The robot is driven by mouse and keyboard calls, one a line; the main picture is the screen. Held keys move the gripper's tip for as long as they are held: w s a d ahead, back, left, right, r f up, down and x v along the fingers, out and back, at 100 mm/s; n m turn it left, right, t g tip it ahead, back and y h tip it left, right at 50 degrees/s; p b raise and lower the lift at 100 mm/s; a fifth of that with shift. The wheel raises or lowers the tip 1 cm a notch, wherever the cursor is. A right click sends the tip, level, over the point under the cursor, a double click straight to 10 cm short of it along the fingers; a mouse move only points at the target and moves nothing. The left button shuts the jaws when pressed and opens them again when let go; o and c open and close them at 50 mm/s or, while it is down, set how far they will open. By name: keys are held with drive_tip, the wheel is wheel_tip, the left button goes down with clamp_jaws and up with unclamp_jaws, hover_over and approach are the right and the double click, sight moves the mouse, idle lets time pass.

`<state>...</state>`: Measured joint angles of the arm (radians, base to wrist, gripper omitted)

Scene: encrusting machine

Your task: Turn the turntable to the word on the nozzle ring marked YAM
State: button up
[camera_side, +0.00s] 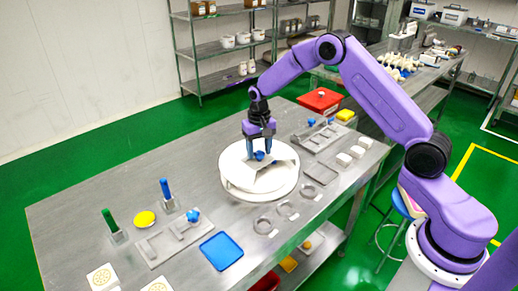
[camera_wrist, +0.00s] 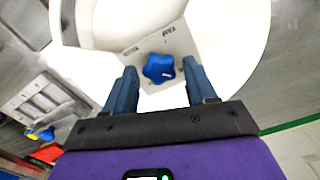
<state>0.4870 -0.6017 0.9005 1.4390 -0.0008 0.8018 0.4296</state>
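The turntable (camera_side: 232,183) is a round white disc on the steel table, with a pale angular plate (camera_side: 270,178) on top. A blue lobed knob (camera_side: 259,155) sits on the plate; it also shows in the wrist view (camera_wrist: 158,68). My gripper (camera_side: 259,157) is over the knob, fingers pointing down. In the wrist view my gripper (camera_wrist: 161,72) is open, a fingertip on each side of the knob with gaps visible.
Several grey rings (camera_side: 263,225) with small labels lie in front of the turntable. A fixture with a blue knob (camera_side: 193,215), a blue tray (camera_side: 221,251) and green and blue handled tools stand left. White blocks (camera_side: 351,152) and a red bin (camera_side: 320,100) are right and behind.

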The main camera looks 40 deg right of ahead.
clamp_jaws()
drive_tip(key=shift+n, duration=0.4)
drive_tip(key=n, duration=0.8)
drive_tip(key=shift+a, duration=0.1)
drive_tip(key=n, duration=0.4)
drive_tip(key=shift+n, duration=2.4)
drive_tip(key=shift+a, duration=0.1)
